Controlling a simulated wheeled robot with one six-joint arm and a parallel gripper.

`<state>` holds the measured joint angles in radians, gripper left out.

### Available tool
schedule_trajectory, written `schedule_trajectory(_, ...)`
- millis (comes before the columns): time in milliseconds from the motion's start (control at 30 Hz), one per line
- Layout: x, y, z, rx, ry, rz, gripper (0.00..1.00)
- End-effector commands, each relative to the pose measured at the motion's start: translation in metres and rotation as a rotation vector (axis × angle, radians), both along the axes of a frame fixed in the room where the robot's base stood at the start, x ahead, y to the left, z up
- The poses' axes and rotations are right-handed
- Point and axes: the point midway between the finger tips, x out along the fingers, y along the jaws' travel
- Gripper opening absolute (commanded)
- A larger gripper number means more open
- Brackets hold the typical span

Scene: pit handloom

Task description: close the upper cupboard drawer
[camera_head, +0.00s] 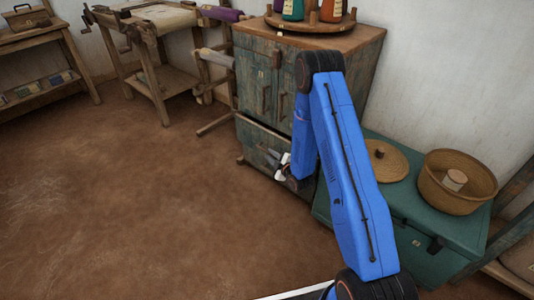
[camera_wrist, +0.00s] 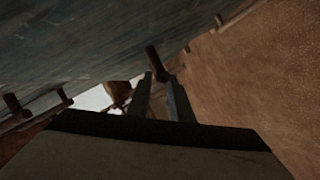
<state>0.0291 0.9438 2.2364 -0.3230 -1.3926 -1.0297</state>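The weathered blue-green cupboard (camera_head: 256,85) stands against the back wall in the head view. Its drawer area (camera_head: 256,143) lies below the two doors, partly hidden by my arm. A pale edge runs along the top of that area; how far the upper drawer stands out I cannot tell. My gripper (camera_head: 283,166) is low in front of the drawer fronts. In the wrist view the blue-green wooden face (camera_wrist: 90,45) fills the upper left. The fingers of my gripper (camera_wrist: 160,82) are apart, with a dark knob (camera_wrist: 154,62) at their tips. Contact is unclear.
A teal chest (camera_head: 420,243) with a basket (camera_head: 457,182) and a round woven lid (camera_head: 386,161) stands right of the cupboard. A round rack (camera_head: 310,24) of spools sits on top. A wooden frame (camera_head: 150,75) stands to the left. The brown floor (camera_head: 120,190) is clear.

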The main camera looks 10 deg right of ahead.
Motion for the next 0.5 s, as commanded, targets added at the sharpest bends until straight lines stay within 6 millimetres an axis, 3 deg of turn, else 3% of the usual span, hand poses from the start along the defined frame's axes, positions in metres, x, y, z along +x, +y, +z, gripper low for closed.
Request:
schedule_trajectory(200, 0.026, 0.008, -0.005, -0.001, -0.002, 0.002, 0.19)
schedule_trajectory(500, 0.035, 0.011, -0.008, 0.000, 0.000, 0.000, 0.19)
